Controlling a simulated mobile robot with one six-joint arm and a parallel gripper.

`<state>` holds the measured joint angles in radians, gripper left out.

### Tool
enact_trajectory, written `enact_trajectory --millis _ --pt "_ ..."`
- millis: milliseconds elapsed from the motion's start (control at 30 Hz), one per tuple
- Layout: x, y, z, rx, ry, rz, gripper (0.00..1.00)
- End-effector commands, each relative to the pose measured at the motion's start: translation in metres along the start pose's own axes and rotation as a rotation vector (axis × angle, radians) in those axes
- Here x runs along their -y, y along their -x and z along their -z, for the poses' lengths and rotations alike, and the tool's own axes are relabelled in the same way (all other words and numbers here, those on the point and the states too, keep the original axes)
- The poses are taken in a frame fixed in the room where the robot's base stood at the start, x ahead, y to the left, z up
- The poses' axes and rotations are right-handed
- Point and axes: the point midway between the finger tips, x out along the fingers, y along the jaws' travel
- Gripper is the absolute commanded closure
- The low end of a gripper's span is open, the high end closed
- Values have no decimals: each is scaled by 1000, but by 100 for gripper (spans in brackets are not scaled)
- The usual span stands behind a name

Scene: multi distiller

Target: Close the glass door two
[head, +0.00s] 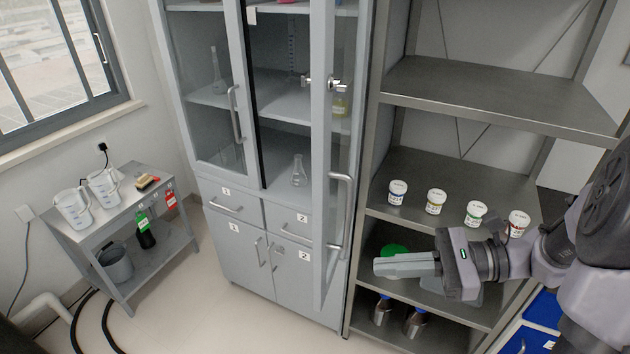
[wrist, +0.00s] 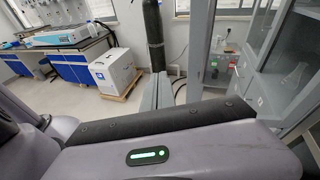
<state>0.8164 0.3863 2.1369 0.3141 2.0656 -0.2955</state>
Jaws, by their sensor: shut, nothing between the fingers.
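The right glass door (head: 320,170) of the grey cabinet stands swung open toward me, seen nearly edge-on in the head view. Its long vertical handle (head: 341,215) is on the side facing right. The left glass door (head: 220,90) looks closed. My gripper (head: 376,267) is shut and empty. It points left, to the right of the open door's lower part and apart from it in the picture. In the wrist view my gripper's fingers (wrist: 157,92) show beyond my wrist housing. A grey upright (wrist: 198,50), probably the open door's edge, stands to their right.
An open metal shelf rack (head: 430,205) with several white-lidded jars stands right of the cabinet, behind my arm. A small trolley (head: 105,225) with beakers stands at left. Clear floor lies in front of the cabinet. Glassware, including a flask (head: 299,172), stands inside.

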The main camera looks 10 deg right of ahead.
Motion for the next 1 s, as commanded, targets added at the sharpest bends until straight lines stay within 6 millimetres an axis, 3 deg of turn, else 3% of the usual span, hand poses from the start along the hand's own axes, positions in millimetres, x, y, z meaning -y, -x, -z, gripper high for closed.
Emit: enact_trajectory --millis 100,233,800,1000 --pt "29 38 16 161 -117 162 100" --pt "39 46 20 212 -147 212 100" --pt "62 -65 0 208 -145 204 100" --pt "67 -83 -6 208 -145 206 100"
